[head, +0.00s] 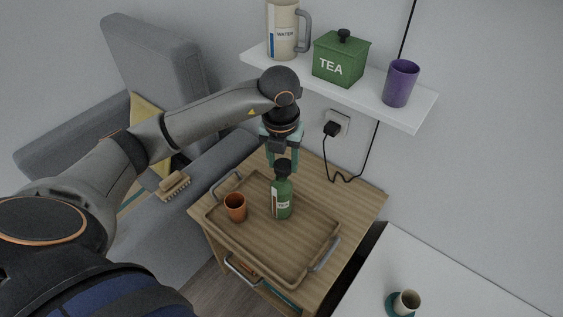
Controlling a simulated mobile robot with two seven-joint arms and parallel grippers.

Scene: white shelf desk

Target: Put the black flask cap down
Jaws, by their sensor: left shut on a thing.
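The green flask (282,200) stands upright on the wooden tray (300,263). The black flask cap (283,168) is at the top of the flask, and I cannot tell whether it touches the neck or sits just above it. The fingers hide part of the cap. My right gripper is not in view.
An orange cup (235,207) stands on the tray left of the flask. The tray has raised metal handles and lies on a wooden cabinet (370,196). Above is a white shelf (400,113) with a water jug (283,30), green tea box (341,58) and purple cup (401,83).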

